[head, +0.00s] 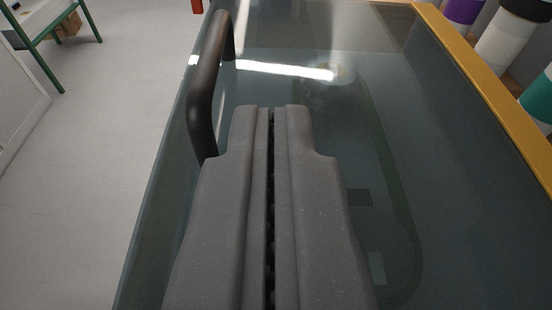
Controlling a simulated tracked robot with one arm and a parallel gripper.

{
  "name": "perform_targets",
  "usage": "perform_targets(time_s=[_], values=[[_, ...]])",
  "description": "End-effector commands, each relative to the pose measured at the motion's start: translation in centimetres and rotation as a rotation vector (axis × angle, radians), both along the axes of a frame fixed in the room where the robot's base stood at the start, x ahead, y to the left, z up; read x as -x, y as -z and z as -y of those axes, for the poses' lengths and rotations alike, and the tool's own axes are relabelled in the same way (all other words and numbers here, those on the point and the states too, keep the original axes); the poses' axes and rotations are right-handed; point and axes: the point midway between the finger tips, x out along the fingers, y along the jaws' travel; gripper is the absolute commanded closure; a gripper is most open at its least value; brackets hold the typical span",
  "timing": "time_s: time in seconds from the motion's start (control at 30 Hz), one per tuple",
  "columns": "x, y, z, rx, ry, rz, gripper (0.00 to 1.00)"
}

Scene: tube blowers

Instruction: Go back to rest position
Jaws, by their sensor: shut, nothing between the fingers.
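My gripper (270,112) is in the lower middle of the head view. Its two grey fingers are shut side by side with only a thin dark seam between them, and nothing is held. It points away over a tinted glass panel (400,110). A dark curved handle (205,95) stands on the left side of the panel, just left of and beyond the fingertips. I cannot tell whether the fingers touch the glass or the handle.
A yellow frame edge (490,85) runs along the panel's right side. Coloured rolls or cylinders (505,45) stand beyond it. The pale floor (110,130) at left is open. A green-framed stand (50,30) is at the far left, near a white panel (15,95).

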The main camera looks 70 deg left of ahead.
Motion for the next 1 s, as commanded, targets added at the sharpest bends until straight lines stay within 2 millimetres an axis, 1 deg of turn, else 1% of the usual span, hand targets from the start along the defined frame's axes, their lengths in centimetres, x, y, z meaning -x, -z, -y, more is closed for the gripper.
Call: perform_targets(time_s=[0.03, 0.3, 0.47, 0.67, 0.77, 0.83, 1.0], values=[[0.1, -0.3, 1.1, -0.001, 0.005, 0.002, 1.00], [1.2, -1.6, 5.2, -0.002, 0.004, 0.002, 1.00], [1.6, -1.7, 6.3, 0.000, -0.001, 0.000, 1.00], [1.7, -2.2, 6.7, -0.004, 0.004, -0.003, 1.00], [1.2, -3.6, 7.2, -0.020, 0.035, -0.019, 1.00], [0.6, -5.1, 7.9, -0.037, 0.070, -0.041, 1.00], [-0.5, -9.7, 9.9, -0.090, 0.180, -0.107, 1.00]])
